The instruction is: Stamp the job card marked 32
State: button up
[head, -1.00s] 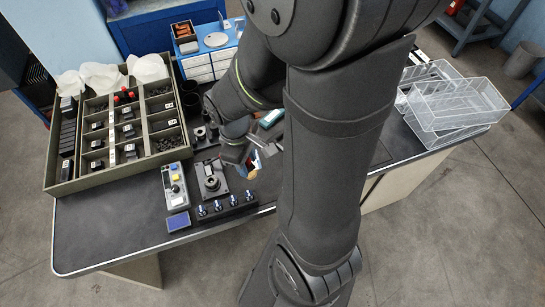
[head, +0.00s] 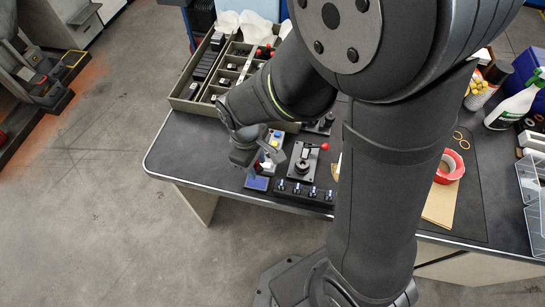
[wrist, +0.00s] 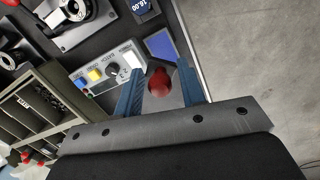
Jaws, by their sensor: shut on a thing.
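My gripper (head: 250,166) is at the front left of the bench, beside a small blue pad (head: 257,183). In the wrist view its two blue fingers (wrist: 161,78) are on either side of a red round knob (wrist: 159,84), which looks like a stamp's handle. The fingers are shut on it. The blue pad lies just beyond the fingertips in the wrist view (wrist: 162,44). The held thing's underside is hidden, so I cannot tell whether it touches anything. No card marked 32 can be made out.
A grey control box (wrist: 107,68) with coloured buttons is close to my gripper. A press with a red-knobbed lever (head: 305,160) and a strip of blue-topped switches (head: 304,192) stand to the right. A divided tray (head: 183,104) is behind.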

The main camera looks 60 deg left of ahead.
send_over(258, 183)
jog(key=shift+a+f, duration=0.15)
jog(key=shift+f, duration=1.35)
jog(key=shift+a+f, duration=0.1)
jog(key=shift+f, duration=1.4)
jog(key=shift+f, duration=0.55)
jog(key=shift+r, duration=3.5)
jog(key=w+m, duration=0.1)
jog(key=w, duration=0.3)
jog(key=w+d+m, duration=0.1)
jog(key=w+m, duration=0.1)
jog(key=w, duration=0.3)
jog(key=w+m, duration=0.1)
jog(key=w, duration=0.4)
jog(key=shift+d+f+m+g, duration=0.25)
jog(key=shift+f+m+g, duration=0.05)
jog(key=w+d+m, duration=0.4)
jog(key=w+d, duration=0.2)
jog(key=w, duration=0.6)
jog(key=shift+d+f, duration=0.15)
jog(key=shift+f, duration=3.1)
